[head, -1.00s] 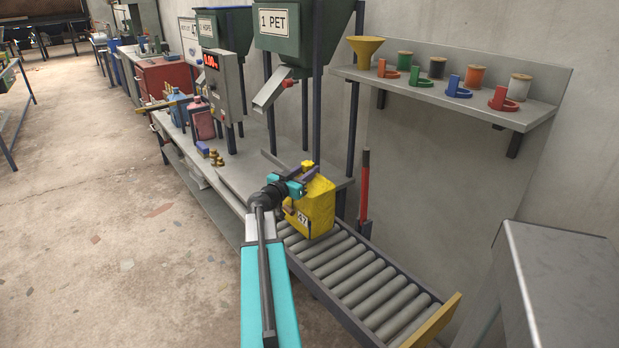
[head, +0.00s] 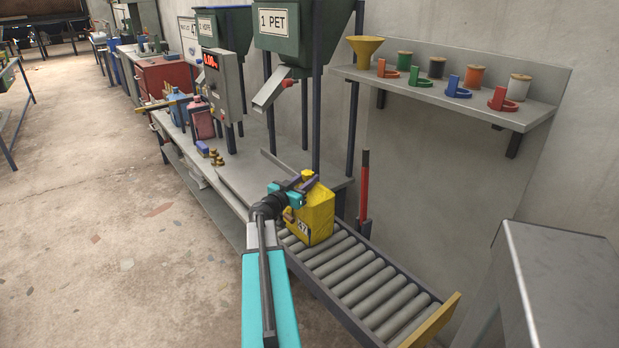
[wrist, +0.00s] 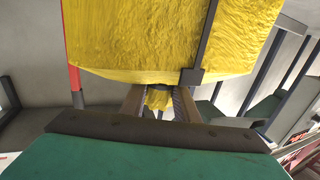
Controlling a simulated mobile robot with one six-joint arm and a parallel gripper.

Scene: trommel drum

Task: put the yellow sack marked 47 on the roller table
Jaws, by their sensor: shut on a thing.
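My gripper (head: 300,184) is shut on the sack's neck. In the wrist view the sack (wrist: 150,40) fills the upper part, and its neck shows between my gripper's fingers (wrist: 158,100). The sack's base looks to be on or just over the first rollers; I cannot tell if it touches them.
A grey bench (head: 240,178) with hoppers (head: 292,38) above it adjoins the roller table's far end. A red-handled tool (head: 364,185) stands behind the table. A wall shelf (head: 455,95) holds spools and a funnel. The rollers toward the yellow end stop (head: 433,322) are clear.

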